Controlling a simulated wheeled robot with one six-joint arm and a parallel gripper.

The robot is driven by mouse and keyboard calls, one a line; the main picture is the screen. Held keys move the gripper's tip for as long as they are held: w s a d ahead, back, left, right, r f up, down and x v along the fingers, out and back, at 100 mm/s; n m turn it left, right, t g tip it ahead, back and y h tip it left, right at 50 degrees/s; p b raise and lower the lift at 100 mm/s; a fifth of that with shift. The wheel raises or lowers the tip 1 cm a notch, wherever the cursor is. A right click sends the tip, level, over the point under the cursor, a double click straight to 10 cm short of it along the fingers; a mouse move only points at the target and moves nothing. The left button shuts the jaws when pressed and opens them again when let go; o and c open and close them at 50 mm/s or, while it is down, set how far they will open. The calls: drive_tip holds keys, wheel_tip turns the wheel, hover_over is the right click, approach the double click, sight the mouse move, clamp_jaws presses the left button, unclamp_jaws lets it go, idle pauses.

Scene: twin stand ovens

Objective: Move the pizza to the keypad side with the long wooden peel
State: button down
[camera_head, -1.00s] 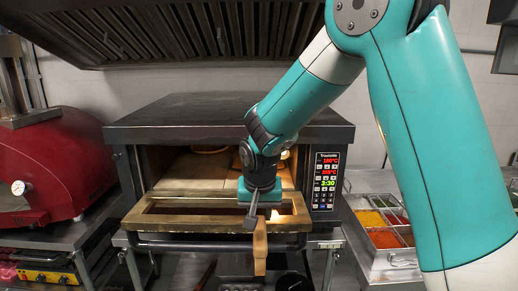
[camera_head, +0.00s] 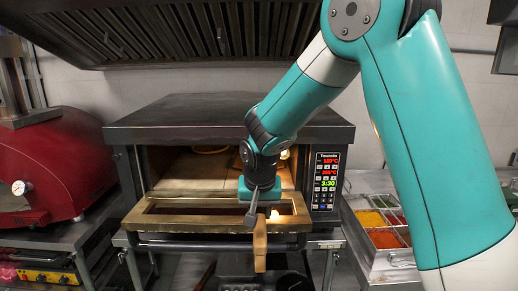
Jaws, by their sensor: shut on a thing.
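The long wooden peel shows only as a wooden handle end (camera_head: 260,245) hanging over the front of the lowered oven door. My gripper (camera_head: 254,212) is shut on the peel at the oven mouth; the wrist hides most of the grip. The pizza shows in part as a pale rounded edge (camera_head: 210,150) inside the open oven (camera_head: 195,170), at the back near the middle. The arm hides part of the oven's inside. The keypad (camera_head: 326,182) with red and green digits is on the oven's right front.
The lowered oven door (camera_head: 160,218) with its dark window juts out in front. A red oven (camera_head: 55,165) with a dial stands at left. Trays of toppings (camera_head: 385,238) stand at right. A dark hood (camera_head: 180,35) hangs above.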

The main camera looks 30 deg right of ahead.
drive_tip(key=shift+w+d, duration=0.1)
drive_tip(key=shift+w, duration=0.05)
drive_tip(key=shift+w+d+f, duration=0.1)
drive_tip(key=shift+w+d, duration=0.1)
drive_tip(key=shift+w, duration=0.15)
idle(0.6)
drive_tip(key=w+d+p, duration=0.1)
drive_tip(key=w+d, duration=0.2)
drive_tip(key=w, duration=0.2)
drive_tip(key=w+d+p, duration=0.2)
drive_tip(key=w, duration=0.3)
drive_tip(key=w+d+p, duration=0.2)
drive_tip(key=w+d, duration=0.1)
drive_tip(key=w, duration=0.1)
drive_tip(key=shift+w+d, duration=0.3)
drive_tip(key=shift+w, duration=0.1)
drive_tip(key=shift+s+a+f+t+b, duration=0.1)
drive_tip(key=shift+s+f+t+b, duration=0.05)
drive_tip(key=shift+f+b, duration=0.85)
drive_tip(key=shift+s+a+f+t+b, duration=0.15)
drive_tip(key=shift+f+b, duration=0.6)
drive_tip(key=shift+b, duration=0.4)
drive_tip(key=shift+f+h+b, duration=0.15)
drive_tip(key=shift+h+b, duration=0.15)
drive_tip(key=shift+b, duration=0.15)
